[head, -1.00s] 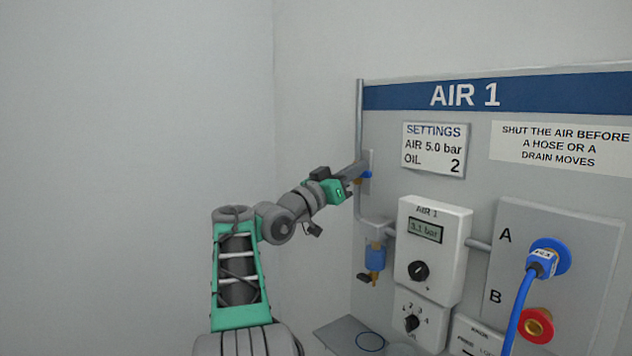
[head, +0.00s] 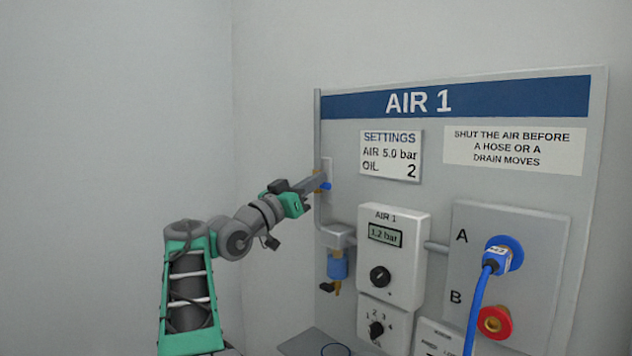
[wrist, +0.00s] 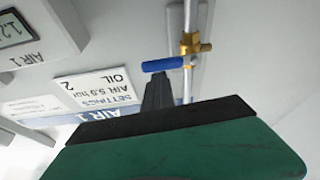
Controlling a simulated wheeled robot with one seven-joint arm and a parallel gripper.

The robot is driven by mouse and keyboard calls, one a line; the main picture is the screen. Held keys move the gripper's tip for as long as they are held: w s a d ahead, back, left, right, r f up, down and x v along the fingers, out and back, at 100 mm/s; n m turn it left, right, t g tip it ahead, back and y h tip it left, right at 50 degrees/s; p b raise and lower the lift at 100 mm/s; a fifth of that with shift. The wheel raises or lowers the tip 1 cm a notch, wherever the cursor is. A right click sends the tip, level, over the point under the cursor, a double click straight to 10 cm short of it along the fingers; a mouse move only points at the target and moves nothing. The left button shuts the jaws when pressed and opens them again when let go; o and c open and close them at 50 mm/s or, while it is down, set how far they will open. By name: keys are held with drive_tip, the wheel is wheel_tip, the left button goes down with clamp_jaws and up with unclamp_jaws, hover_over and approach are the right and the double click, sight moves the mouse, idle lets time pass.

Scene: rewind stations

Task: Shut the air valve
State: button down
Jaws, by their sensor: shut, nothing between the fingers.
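The air valve is a brass body (wrist: 192,47) on a grey pipe (wrist: 190,85) with a blue lever handle (wrist: 163,64). In the wrist view the handle lies crosswise to the pipe. In the head view the blue handle (head: 326,186) shows at the panel's left edge, partly behind my gripper (head: 320,181). My gripper is shut and empty. In the wrist view its fingertips (wrist: 157,82) end right at the handle; I cannot tell whether they touch it.
The AIR 1 gauge box (head: 405,225) reads 1.2 bar. Below the valve is a blue filter bowl (head: 338,264) with a drain. A blue hose (head: 480,310) is plugged in at port A; port B has a red ring (head: 495,322). Bare wall lies left of the panel.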

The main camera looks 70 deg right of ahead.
wheel_tip(320, 180, up, 5)
drive_tip(key=p, duration=0.4)
drive_tip(key=f+b+v, duration=0.1)
drive_tip(key=v, duration=0.9)
drive_tip(key=shift+b, duration=0.4)
drive_tip(key=shift+w, duration=0.15)
